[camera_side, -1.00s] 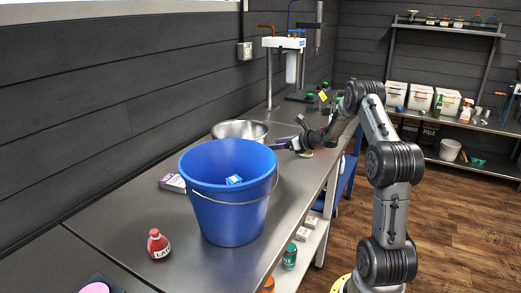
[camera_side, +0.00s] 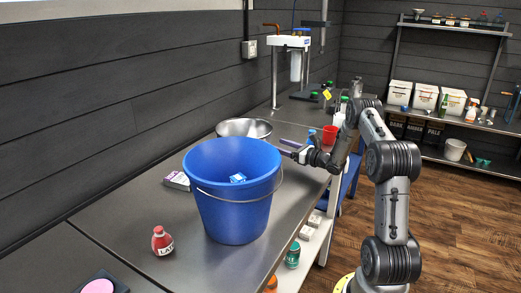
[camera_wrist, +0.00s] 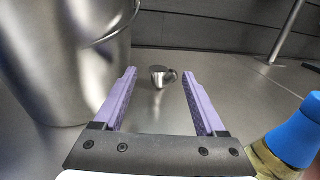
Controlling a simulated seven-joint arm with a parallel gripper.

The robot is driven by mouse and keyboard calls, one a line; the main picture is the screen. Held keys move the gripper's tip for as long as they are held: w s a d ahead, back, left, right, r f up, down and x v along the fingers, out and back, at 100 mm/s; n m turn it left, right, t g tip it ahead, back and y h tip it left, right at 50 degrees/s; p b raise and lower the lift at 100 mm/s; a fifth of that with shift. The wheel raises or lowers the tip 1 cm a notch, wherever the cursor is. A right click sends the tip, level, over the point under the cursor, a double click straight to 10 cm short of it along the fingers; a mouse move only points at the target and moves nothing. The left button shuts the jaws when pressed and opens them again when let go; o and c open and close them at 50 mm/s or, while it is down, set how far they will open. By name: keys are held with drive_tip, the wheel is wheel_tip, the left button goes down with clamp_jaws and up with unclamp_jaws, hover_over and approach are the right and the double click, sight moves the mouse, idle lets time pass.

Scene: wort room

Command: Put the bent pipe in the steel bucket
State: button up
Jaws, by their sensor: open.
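The bent pipe (camera_wrist: 158,76) is a short, shiny metal elbow on the steel bench top in the wrist view. It lies ahead of and between the purple fingers, apart from both. I cannot make it out in the side view. The steel bucket (camera_wrist: 62,65) stands upright at the left of the wrist view, close to my left finger. Its rim (camera_side: 244,128) shows behind the blue bucket in the side view; its lower part is hidden there. My gripper (camera_wrist: 160,75) is open and empty, low over the bench; it also shows in the side view (camera_side: 281,146).
A big blue bucket (camera_side: 232,208) stands in front of the steel one. A blue-capped bottle (camera_wrist: 296,135) is close by my right finger. A red cup (camera_side: 330,134) stands behind my wrist. The bench beyond the pipe is clear up to the wall.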

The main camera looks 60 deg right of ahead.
wheel_tip(320, 180, down, 2)
drive_tip(key=shift+f, duration=0.1)
drive_tip(key=shift+w+d, duration=0.15)
drive_tip(key=shift+w, duration=0.8)
drive_tip(key=shift+w+d, duration=0.25)
drive_tip(key=shift+w, duration=1.15)
drive_tip(key=shift+w+d, duration=0.2)
drive_tip(key=shift+w, duration=1.2)
clamp_jaws()
